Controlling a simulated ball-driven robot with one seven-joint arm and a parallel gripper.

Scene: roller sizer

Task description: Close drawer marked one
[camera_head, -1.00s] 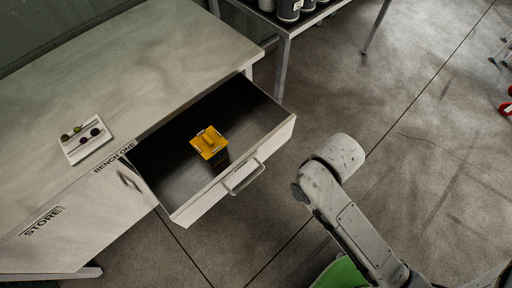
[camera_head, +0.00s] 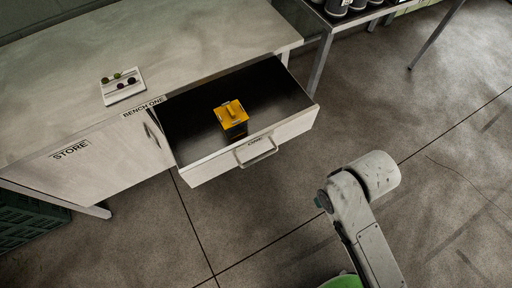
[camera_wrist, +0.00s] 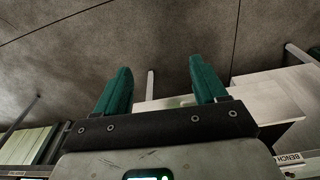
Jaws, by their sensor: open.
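The open drawer (camera_head: 292,130) sticks out from the front of the bench, its pale front facing the floor area. It has a curved metal handle (camera_head: 258,155) and a small label above it, too small to read. A yellow-topped dark box (camera_head: 234,116) stands inside the drawer. My gripper (camera_wrist: 163,82) shows in the wrist view with its two green fingers apart and nothing between them. Pale bench parts lie beyond the fingers. In the head view my arm is right of the drawer, apart from it, and the fingers are hidden.
The bench (camera_head: 140,40) is marked BENCH ONE and has a STORE door (camera_head: 95,165) left of the drawer. A panel with small round knobs (camera_head: 122,86) lies on its top. A metal table (camera_head: 322,55) with dark cans stands behind right. The floor before the drawer is clear.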

